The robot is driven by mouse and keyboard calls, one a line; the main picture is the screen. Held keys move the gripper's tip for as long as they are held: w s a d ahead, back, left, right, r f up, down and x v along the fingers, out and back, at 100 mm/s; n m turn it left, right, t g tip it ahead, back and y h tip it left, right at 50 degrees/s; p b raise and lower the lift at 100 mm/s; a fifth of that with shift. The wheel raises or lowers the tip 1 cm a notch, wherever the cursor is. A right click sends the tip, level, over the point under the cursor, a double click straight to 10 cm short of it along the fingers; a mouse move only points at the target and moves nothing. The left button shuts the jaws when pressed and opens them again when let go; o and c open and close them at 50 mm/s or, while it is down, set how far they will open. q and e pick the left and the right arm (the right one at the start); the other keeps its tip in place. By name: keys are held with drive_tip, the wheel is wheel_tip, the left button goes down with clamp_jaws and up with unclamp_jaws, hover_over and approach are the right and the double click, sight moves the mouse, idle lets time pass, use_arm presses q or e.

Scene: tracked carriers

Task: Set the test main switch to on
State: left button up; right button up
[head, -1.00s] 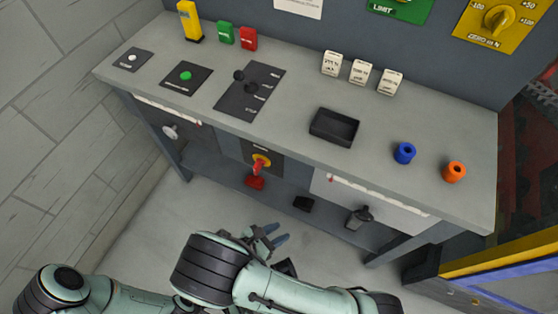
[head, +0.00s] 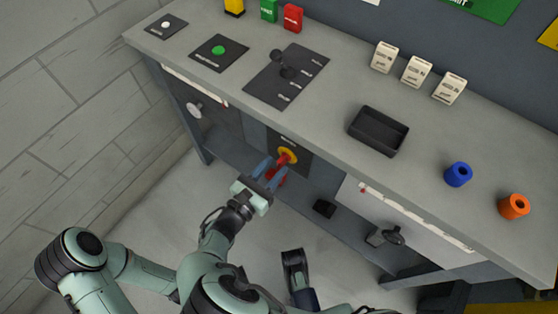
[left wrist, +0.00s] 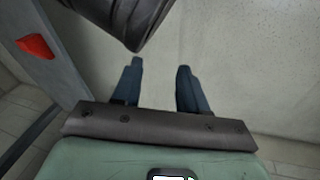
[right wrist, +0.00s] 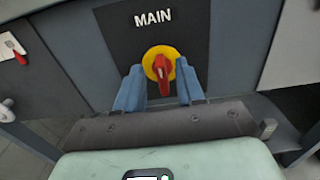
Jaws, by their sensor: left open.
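The main switch is a red handle (right wrist: 162,76) on a yellow round plate (right wrist: 150,59), under the word MAIN on a dark panel (right wrist: 190,24). The handle stands upright in the right wrist view. In the head view the switch (head: 287,156) is on the bench front. My right gripper (right wrist: 159,88) is open, with one blue finger on each side of the handle and gaps showing. It also shows in the head view (head: 268,170). My left gripper (left wrist: 157,78) is open and empty above the floor in the left wrist view.
The bench top bears a black tray (head: 378,131), a blue cylinder (head: 458,174), an orange cylinder (head: 514,207) and a lever panel (head: 285,78). Open floor lies before the bench.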

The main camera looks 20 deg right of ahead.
sight(278, 164)
drive_tip(key=shift+b+x, duration=0.3)
drive_tip(key=shift+x, duration=1.35)
use_arm(q)
drive_tip(key=shift+s+a+f+g, duration=0.1)
drive_tip(key=shift+s+f+g, duration=0.3)
drive_tip(key=shift+s+f, duration=0.4)
